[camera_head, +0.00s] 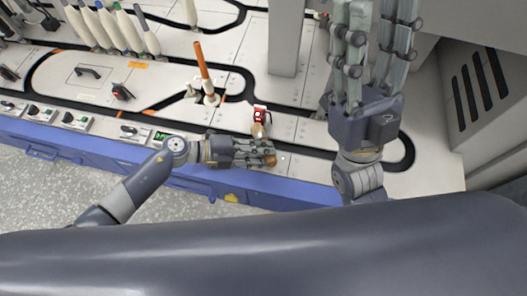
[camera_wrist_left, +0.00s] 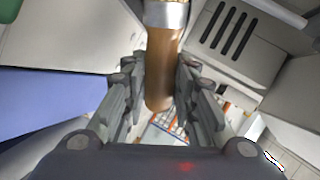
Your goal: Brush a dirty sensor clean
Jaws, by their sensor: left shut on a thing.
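A brush with a brown wooden handle (camera_wrist_left: 160,75) and a metal ferrule (camera_wrist_left: 166,14) is between the fingers of my left gripper (camera_head: 262,153). The gripper is shut on the handle, which also shows in the left wrist view. In the head view the pale brush tip (camera_head: 258,131) points away from me, just below a small red and white device, apparently the sensor (camera_head: 260,115). I cannot tell whether the tip touches it, or see dirt on it. My right gripper (camera_head: 372,40) is raised at the right, fingers apart and empty.
The pale worktop (camera_head: 225,122) has a black looping track. An orange spindle (camera_head: 203,62) stands left of the sensor. Several white bobbins (camera_head: 98,25) stand at the upper left. A grey post (camera_head: 286,38) rises behind the sensor. A blue front edge (camera_head: 110,155) runs nearest me.

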